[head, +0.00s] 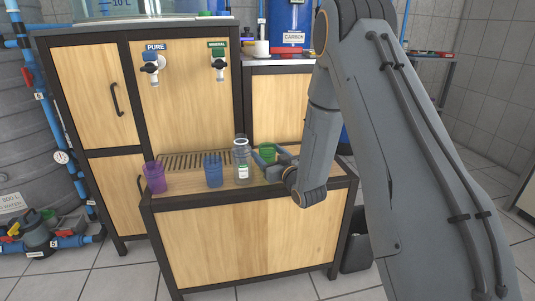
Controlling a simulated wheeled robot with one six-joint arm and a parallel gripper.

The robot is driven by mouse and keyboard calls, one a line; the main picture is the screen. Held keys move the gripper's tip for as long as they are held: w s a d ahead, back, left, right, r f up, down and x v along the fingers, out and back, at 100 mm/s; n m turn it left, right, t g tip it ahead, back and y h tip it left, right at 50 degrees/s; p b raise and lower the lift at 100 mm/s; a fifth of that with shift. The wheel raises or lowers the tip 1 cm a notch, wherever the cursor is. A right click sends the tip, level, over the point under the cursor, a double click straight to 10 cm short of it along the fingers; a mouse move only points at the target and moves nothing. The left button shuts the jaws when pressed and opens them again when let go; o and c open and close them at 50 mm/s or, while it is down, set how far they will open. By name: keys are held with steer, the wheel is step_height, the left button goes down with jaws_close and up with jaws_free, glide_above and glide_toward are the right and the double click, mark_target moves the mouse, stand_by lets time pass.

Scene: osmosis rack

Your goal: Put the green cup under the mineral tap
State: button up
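The green cup (267,149) stands at the right part of the low wooden bench, partly hidden by my gripper. My gripper (268,160) is low at the bench, with its fingers right at the cup's near side. I cannot tell whether the fingers touch the cup or are closed on it. The mineral tap (219,66), under a green label, is on the wooden cabinet front, up and left of the cup. A slotted drip grate (196,160) lies on the bench top below the taps.
A clear bottle (241,161) stands just left of my gripper. A blue cup (213,170) and a purple cup (154,177) stand farther left on the bench (185,184). The pure tap (151,68) is left of the mineral tap.

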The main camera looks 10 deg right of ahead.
steer(key=shift+r, duration=0.15)
steer(key=shift+s+d, duration=0.1)
steer(key=shift+s, duration=0.15)
steer(key=p+v, duration=0.2)
steer(key=v, duration=0.9)
steer(key=shift+s, duration=0.15)
steer(key=a+g, duration=0.1)
steer(key=a, duration=0.1)
steer(key=a+g, duration=0.2)
steer(key=s+a+g+h, duration=0.1)
steer(key=a, duration=0.1)
steer(key=shift+a+n+g, duration=0.3)
steer(key=shift+a+n, duration=0.1)
steer(key=s+a+r+g+h, duration=0.1)
steer(key=s+a+r+g, duration=0.1)
steer(key=s, duration=1)
steer(key=s+a+r+g+h, duration=0.1)
steer(key=s+a+g, duration=0.3)
steer(key=s, duration=0.7)
steer(key=s+a+r+g+h, duration=0.1)
steer(key=s+a+r+g, duration=0.2)
steer(key=s, duration=0.9)
steer(key=g, duration=0.3)
steer(key=shift+s+r+n+g, duration=0.25)
steer(key=shift+s+n+g, duration=0.05)
steer(key=shift+n+g, duration=0.1)
